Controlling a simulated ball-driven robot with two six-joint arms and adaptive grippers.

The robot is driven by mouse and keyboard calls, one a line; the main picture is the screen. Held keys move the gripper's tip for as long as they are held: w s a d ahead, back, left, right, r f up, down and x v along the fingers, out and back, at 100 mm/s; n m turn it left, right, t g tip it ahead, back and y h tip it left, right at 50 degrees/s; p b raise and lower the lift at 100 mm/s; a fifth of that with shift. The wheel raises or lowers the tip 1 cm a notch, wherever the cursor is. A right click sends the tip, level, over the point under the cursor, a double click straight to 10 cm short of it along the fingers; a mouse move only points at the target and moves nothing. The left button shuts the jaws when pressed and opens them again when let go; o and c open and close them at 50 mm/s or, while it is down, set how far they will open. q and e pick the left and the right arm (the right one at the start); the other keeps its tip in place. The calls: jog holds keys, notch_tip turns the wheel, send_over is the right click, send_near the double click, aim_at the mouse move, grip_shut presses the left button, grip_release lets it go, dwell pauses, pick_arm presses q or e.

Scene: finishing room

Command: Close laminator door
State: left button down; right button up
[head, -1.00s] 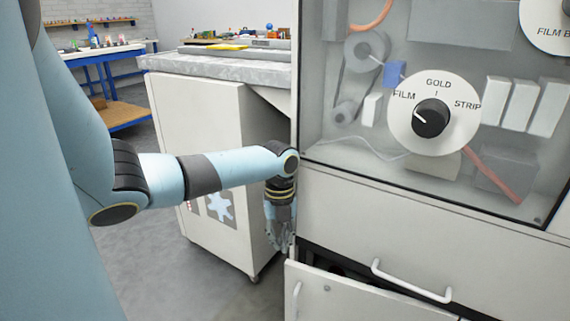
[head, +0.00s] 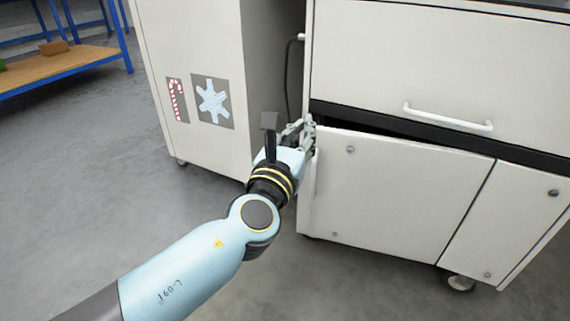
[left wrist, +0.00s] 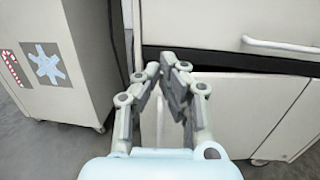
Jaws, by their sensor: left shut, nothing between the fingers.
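The laminator door (head: 390,195) is a white lower panel with a slim upright handle (head: 312,180) along its left edge. A dark gap along its top, widest at the left, shows it slightly ajar. The door also shows in the left wrist view (left wrist: 245,100), behind and right of the fingers. My left gripper (head: 305,130) is shut and empty at the door's upper left corner, just above the handle. In the left wrist view the fingertips (left wrist: 168,70) are close together in front of the corner; I cannot tell whether they touch it. My right gripper is out of view.
Above the door is a white drawer front (head: 430,75) with a horizontal handle (head: 448,117). A white cabinet (head: 205,55) with candy-cane and snowflake stickers stands at left, a narrow gap with a cable between. The grey floor (head: 90,200) at left is clear.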

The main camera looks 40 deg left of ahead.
pick_arm(q)
notch_tip(320, 180, down, 8)
jog(key=s+g+b, duration=0.1)
jog(key=s+b, duration=0.2)
jog(key=x, duration=1.4)
jog(key=shift+d+n, duration=0.3)
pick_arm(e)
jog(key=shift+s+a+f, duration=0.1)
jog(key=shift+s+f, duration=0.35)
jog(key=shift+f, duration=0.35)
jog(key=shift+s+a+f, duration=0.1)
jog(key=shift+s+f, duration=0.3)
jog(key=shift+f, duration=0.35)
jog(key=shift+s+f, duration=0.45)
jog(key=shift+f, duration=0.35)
pick_arm(q)
jog(key=shift+r, duration=0.1)
jog(key=w, duration=0.1)
jog(key=w+a+m+h, duration=0.1)
jog(key=w, duration=0.1)
jog(key=shift+a, duration=0.15)
jog(key=shift+w+a+h, duration=0.15)
jog(key=shift+w+h, duration=0.1)
jog(key=shift+h, duration=0.05)
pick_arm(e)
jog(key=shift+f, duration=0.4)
